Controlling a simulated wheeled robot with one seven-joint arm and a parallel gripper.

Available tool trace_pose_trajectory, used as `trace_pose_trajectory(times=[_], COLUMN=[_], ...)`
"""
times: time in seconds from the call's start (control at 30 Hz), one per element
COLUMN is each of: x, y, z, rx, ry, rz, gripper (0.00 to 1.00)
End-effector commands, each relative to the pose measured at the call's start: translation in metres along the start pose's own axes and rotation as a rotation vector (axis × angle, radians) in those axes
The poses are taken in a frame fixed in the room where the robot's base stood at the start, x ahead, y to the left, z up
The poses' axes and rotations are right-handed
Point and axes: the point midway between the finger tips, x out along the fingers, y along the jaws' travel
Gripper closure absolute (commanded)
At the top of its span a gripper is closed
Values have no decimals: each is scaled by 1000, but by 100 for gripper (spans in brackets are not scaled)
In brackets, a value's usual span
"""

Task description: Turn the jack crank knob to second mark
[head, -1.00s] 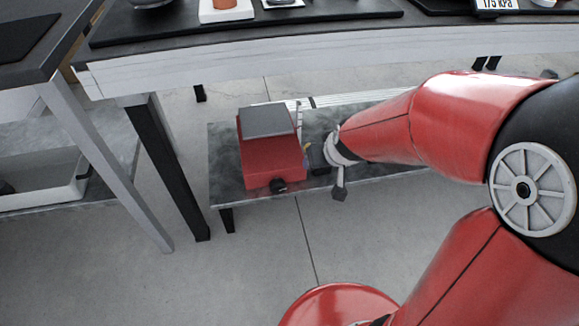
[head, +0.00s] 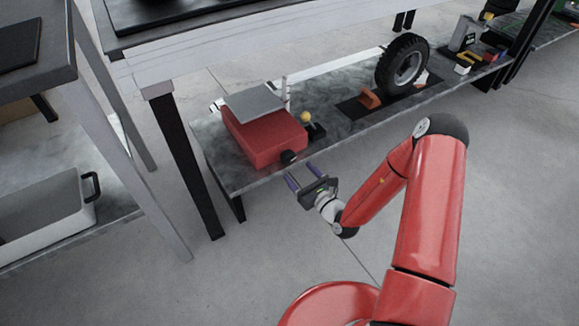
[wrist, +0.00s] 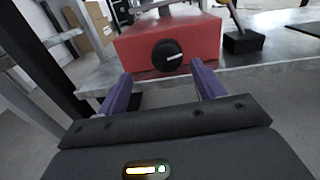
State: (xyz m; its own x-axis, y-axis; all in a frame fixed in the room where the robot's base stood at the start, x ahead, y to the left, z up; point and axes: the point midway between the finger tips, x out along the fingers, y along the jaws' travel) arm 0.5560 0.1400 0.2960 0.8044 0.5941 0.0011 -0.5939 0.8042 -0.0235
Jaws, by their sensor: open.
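The red jack (head: 262,137) has a grey top plate and sits on the low grey bench. Its round black knob (head: 288,156) is on the front face. In the wrist view the knob (wrist: 167,55) shows a white pointer line lying nearly level, toward the right. Any marks around the knob are too small to tell. My gripper (head: 300,174) is open and empty, just in front of the knob and apart from it. In the wrist view the purple fingers of my gripper (wrist: 160,82) stand wide to either side, below the knob.
Right of the jack on the bench (head: 236,178) stands a small black base with a yellow-knobbed lever (head: 308,122). Farther right are a tire (head: 402,63) and an orange block (head: 370,98). A dark table leg (head: 186,165) stands left. The floor in front is clear.

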Motion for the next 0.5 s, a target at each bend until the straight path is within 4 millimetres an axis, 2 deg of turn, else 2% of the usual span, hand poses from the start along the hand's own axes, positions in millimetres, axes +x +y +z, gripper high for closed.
trace_pose_trajectory(times=[0.17, 0.5], x=[9, 61], y=[-8, -10], z=[-6, -6], rx=[16, 14], ry=[-1, 0], rz=[-47, -43], gripper=[32, 32])
